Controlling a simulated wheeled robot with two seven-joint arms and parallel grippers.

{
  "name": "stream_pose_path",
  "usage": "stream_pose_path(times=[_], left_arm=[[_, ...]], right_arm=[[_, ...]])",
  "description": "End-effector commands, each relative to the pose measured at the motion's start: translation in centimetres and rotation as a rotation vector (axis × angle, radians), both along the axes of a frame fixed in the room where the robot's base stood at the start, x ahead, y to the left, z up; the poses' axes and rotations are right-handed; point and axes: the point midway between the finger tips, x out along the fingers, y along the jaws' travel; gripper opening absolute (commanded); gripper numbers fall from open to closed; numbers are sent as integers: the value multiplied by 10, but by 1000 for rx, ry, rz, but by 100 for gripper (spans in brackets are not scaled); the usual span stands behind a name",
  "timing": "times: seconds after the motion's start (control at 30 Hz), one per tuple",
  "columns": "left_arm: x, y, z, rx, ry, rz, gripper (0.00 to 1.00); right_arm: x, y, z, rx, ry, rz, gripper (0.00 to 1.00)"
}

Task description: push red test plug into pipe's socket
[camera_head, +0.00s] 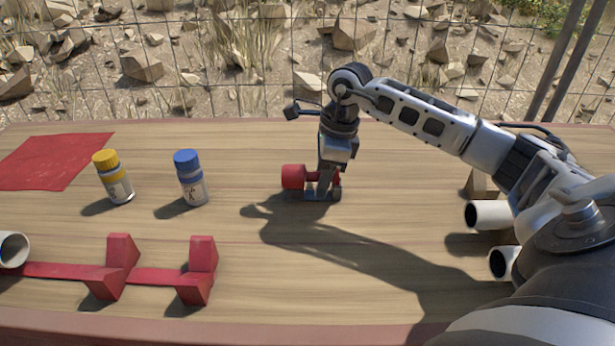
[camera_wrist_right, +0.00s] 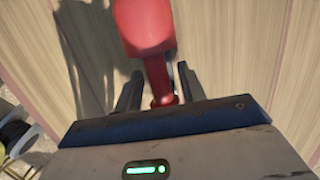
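The red test plug (camera_head: 292,177) is in my right gripper (camera_head: 322,188), above the middle of the table. In the head view its thick end points left, and a bit of red shows on the gripper's other side. Its shadow lies apart from it, to the lower left. In the right wrist view the plug (camera_wrist_right: 146,28) has its narrow stem between the two dark fingers (camera_wrist_right: 158,82), which look closed around it. A pale pipe (camera_head: 13,249) enters at the left edge, its dark open end facing right. My left gripper is out of view.
A red rack (camera_head: 160,275) with upright supports lies front left. A yellow-capped bottle (camera_head: 114,177), a blue-capped bottle (camera_head: 190,178) and a red cloth (camera_head: 50,162) are behind it. Two pipe ends (camera_head: 488,215) (camera_head: 504,262) show at right near my arm. The table's middle front is clear.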

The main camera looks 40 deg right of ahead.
Motion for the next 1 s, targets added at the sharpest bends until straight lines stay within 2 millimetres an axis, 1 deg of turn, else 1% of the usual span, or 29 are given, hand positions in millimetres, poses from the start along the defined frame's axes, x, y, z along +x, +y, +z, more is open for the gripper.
stream_pose_path(times=[0.13,0.17,0.2,0.27,0.3,0.47,0.6,1.0], left_arm=[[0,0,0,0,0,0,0],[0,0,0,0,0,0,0],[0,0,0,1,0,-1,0],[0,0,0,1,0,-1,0],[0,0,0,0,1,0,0],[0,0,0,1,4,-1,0],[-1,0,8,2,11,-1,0],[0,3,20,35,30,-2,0]], right_arm=[[0,0,0,0,0,0,40],[0,0,0,0,0,0,34],[0,0,0,0,0,0,23],[0,0,0,0,0,0,7],[0,0,0,0,0,0,5],[0,0,3,-1,-1,0,5],[0,0,18,-1,-1,0,5],[0,0,58,-1,-2,1,5]])
